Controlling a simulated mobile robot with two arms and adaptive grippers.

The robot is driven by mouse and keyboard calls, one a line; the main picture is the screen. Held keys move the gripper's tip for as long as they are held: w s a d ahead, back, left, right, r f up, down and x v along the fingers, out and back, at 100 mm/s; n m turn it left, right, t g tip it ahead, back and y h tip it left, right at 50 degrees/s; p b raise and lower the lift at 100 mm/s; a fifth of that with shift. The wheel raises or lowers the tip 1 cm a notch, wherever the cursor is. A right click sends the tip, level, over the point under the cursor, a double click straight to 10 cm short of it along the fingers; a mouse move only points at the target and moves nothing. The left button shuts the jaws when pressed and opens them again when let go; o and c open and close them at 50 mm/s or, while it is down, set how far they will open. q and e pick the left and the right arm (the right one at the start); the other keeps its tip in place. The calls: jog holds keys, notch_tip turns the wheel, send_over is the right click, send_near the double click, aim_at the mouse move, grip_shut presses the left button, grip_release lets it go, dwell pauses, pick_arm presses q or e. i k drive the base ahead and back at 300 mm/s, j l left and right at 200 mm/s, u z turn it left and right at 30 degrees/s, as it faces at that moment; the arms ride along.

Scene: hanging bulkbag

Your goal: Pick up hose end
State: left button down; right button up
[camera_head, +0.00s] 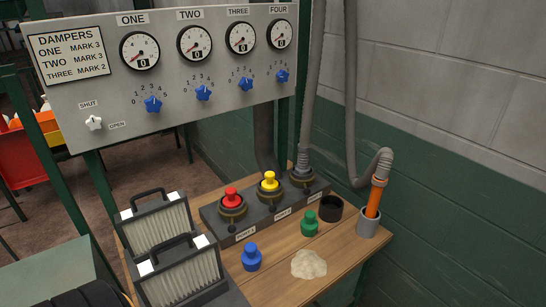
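A grey hose (351,110) hangs down along the wall at the right and bends over at the bottom. Its hose end, an orange tube (375,197) with a grey ribbed cuff (381,173), stands slightly tilted in a grey cup (368,224) at the right edge of the wooden bench. The tip of the orange tube is hidden inside the cup. Neither of my grippers can be made out in the head view.
The wooden bench (279,285) also holds a dark block with red (231,196) and yellow (269,181) plugs, loose blue (251,257) and green (309,223) plugs, a black ring (330,208), a pale powder heap (309,264) and pleated filters (181,276). A gauge panel (120,90) stands behind.

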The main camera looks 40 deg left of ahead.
aim_at(303, 168)
jog(key=u, duration=1.25)
jog(key=j, duration=0.1)
